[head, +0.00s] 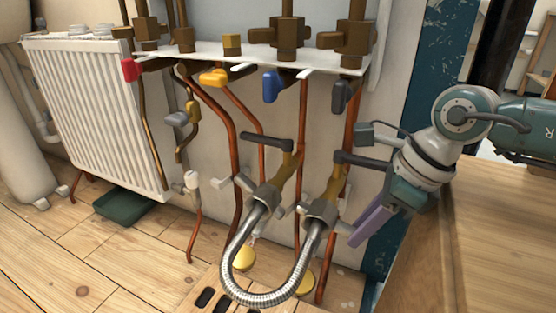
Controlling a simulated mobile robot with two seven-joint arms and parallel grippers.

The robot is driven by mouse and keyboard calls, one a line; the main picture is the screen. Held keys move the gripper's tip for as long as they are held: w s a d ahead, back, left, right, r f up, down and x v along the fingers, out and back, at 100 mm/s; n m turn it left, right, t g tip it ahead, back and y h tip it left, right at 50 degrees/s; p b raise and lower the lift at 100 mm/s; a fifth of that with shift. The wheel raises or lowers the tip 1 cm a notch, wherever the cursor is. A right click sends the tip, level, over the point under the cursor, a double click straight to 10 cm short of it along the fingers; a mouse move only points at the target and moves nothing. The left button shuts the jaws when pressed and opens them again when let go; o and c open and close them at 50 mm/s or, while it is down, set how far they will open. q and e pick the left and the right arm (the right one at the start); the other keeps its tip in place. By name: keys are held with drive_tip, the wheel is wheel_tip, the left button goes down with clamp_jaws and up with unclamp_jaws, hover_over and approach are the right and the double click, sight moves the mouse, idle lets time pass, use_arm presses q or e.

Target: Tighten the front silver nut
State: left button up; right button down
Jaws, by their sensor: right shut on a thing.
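A steel braided hose (265,297) bends in a U below two brass valves. A silver nut (320,210) joins its right end to the right-hand valve. Another silver nut (265,195) joins its left end to the other valve. My right gripper (394,203) is just right of the right-hand nut, shut on a purple bar (370,226) that looks like a tool handle. The bar's lower end is close to the nut; I cannot tell whether they touch. The right-hand valve's dark lever (362,158) points toward the gripper. My left gripper is out of view.
Copper pipes (232,160) run down the wall behind the hose. Red, yellow, blue and grey valve handles hang under a white shelf (215,55). A white radiator (95,115) stands left, with a green tray (125,205) on the floor. A wooden surface (490,240) is close at right.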

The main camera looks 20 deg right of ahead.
drive_tip(key=c, duration=0.7)
unclamp_jaws()
drive_tip(key=p+v, duration=0.6)
drive_tip(key=v, duration=0.4)
drive_tip(key=shift+f, duration=0.1)
